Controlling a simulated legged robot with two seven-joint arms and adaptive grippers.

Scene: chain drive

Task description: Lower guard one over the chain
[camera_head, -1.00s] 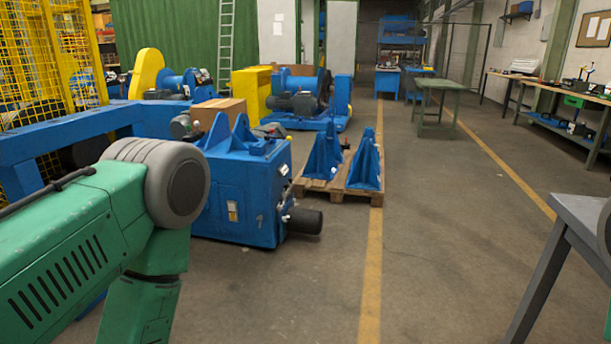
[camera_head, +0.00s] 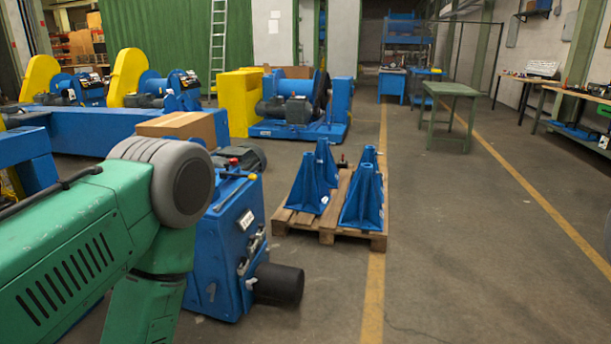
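My green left arm comes in from the lower left and covers part of the floor and a blue machine. Its gripper is below the picture, and no part of my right gripper shows. I cannot make out a chain or a guard that I can surely call guard one. Yellow curved covers stand on blue machines at the far left, one at the left edge (camera_head: 40,76) and one beside it (camera_head: 129,75); I cannot tell whether either is the guard.
A blue machine box (camera_head: 232,245) with a dark cylinder stands just right of my arm. A wooden pallet (camera_head: 328,236) with blue stands (camera_head: 361,200) lies ahead. A green table (camera_head: 450,93) stands farther back.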

